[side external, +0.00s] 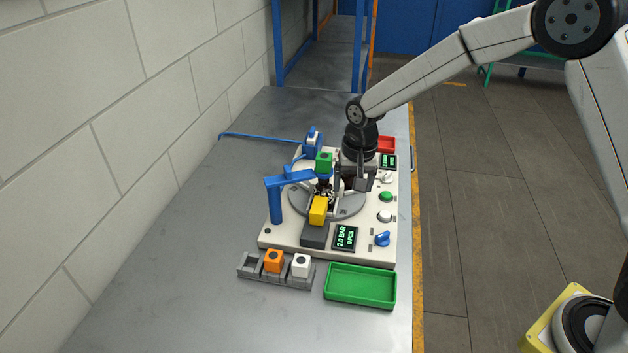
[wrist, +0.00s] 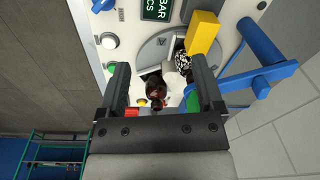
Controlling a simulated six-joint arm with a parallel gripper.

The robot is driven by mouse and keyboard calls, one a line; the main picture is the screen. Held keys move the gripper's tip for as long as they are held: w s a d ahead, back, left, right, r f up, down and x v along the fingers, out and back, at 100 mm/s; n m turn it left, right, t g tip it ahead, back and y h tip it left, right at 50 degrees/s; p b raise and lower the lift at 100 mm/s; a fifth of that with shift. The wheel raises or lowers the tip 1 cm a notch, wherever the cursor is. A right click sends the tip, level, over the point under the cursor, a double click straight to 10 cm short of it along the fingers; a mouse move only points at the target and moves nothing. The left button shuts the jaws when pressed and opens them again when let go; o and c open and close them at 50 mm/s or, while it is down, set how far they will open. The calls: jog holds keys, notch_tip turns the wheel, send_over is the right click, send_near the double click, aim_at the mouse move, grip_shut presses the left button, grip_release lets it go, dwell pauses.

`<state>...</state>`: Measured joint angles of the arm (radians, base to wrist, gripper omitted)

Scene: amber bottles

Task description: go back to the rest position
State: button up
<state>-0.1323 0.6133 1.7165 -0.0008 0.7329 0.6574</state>
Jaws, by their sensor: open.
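My gripper (side external: 352,182) is over the right side of the grey turntable (side external: 309,205) on the white machine, pointing down. In the wrist view my gripper's two fingers (wrist: 160,72) stand wide apart. A dark amber bottle (wrist: 155,87) shows in the gap between them, apart from both fingers. I cannot tell how far below the fingertips it is. Small dark and red parts show just behind it, partly hidden by the gripper body. A green block (side external: 324,162) and a yellow block (side external: 318,210) sit on the machine to the left of the gripper.
A blue post with an arm (side external: 276,201) rises at the machine's left. A grey rack (side external: 248,268) holds an orange block (side external: 273,261) and a white block (side external: 301,265). A green tray (side external: 360,301) is in front; a red tray (side external: 386,144) is behind. The left tabletop is clear.

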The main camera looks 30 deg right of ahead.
jog(key=s+d+r+n+t, duration=0.1)
jog(key=s+d+n, duration=0.2)
jog(key=s, duration=0.7)
jog(key=s+d+r+n, duration=0.1)
jog(key=s+d+n, duration=0.2)
jog(key=s, duration=0.7)
jog(key=shift+s+d+t, duration=0.15)
jog(key=shift+d+t, duration=0.05)
jog(key=shift+t, duration=0.2)
